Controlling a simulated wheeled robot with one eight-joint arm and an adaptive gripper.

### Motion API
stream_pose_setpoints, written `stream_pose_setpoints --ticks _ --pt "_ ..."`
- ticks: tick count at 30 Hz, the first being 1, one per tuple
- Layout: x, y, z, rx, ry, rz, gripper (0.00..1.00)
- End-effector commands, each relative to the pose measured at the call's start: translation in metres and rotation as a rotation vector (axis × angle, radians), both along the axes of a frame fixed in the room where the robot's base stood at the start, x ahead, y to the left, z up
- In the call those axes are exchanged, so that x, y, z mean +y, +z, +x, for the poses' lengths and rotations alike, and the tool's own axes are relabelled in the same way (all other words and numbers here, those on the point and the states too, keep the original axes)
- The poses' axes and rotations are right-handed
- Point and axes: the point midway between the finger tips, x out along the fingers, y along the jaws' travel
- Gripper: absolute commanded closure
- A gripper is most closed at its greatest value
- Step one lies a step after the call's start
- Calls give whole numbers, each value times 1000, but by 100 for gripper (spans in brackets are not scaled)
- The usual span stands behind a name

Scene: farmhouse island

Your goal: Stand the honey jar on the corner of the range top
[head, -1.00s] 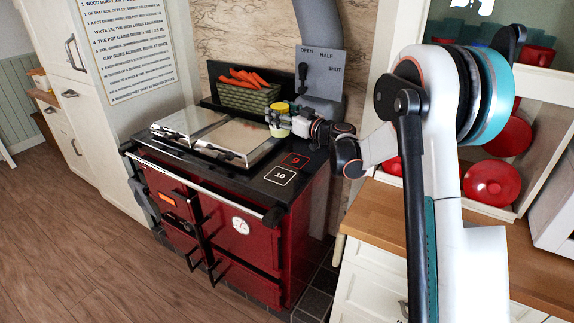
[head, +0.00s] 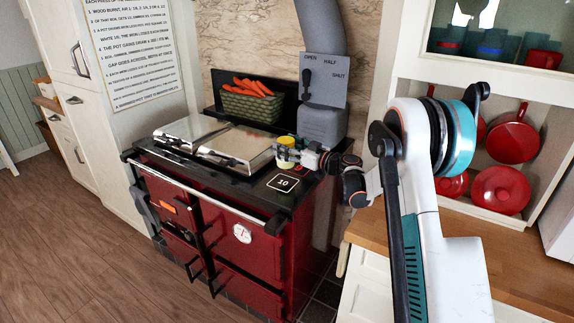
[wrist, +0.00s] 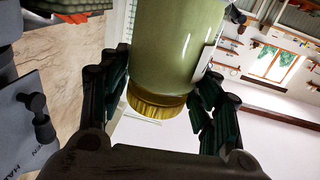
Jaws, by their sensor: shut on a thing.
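The honey jar (head: 286,158) is small and yellow in the head view, close over the black range top (head: 255,200) near its front right corner. I cannot tell whether its base touches the top. My gripper (head: 290,150) reaches in from the right and is shut on the jar. In the wrist view the jar (wrist: 178,45) looks olive green with a gold lid (wrist: 157,103), between the two dark fingers of my gripper (wrist: 160,90). Part of its side is hidden by the fingers.
Two silver hob lids (head: 236,150) lie left of the jar. A square marked 10 (head: 283,182) is just in front of it; another red-edged mark is mostly covered. A basket of carrots (head: 250,105) stands behind, beside the grey flue (head: 322,120). A wooden counter (head: 480,262) is at right.

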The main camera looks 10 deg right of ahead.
Motion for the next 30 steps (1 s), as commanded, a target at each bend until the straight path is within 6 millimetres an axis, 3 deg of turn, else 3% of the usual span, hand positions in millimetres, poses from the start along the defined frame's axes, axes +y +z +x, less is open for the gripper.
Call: stream_pose_setpoints --ticks 8,16,28,29,30 --pt "0 -19 0 0 0 1 82" --pt "0 -54 0 0 0 1 82" --pt "0 -59 0 0 0 1 82" --pt "0 -58 0 0 0 0 36" --pt "0 -58 0 0 0 0 27"
